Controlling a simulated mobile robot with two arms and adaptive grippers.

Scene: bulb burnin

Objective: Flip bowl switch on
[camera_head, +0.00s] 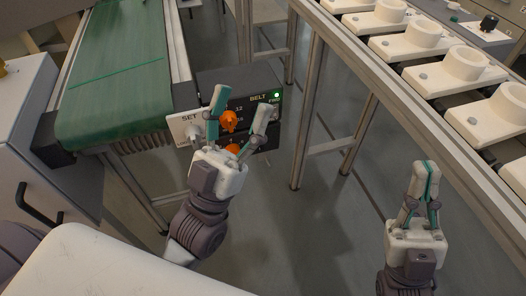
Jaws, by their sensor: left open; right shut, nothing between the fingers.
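My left gripper (243,104) is open in front of a dark control box (238,82) by the belt's end. Its two fingers stand apart, with an orange knob (229,121) showing between them. Whether they touch the knob I cannot tell. A second orange part (234,149) shows lower down, partly hidden by the gripper. The box reads "BELT", with a lit green lamp (277,96) at its upper right. A white plate (185,128) marked "SET" is on its left. I can read no label for a bowl switch. My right gripper (427,164) is shut and empty, over the floor at right.
A green conveyor belt (125,70) runs at the upper left. A metal-framed rack (350,68) with several white sockets (466,64) stands at right. A grey cabinet (50,150) is at left. The floor between belt and rack is clear.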

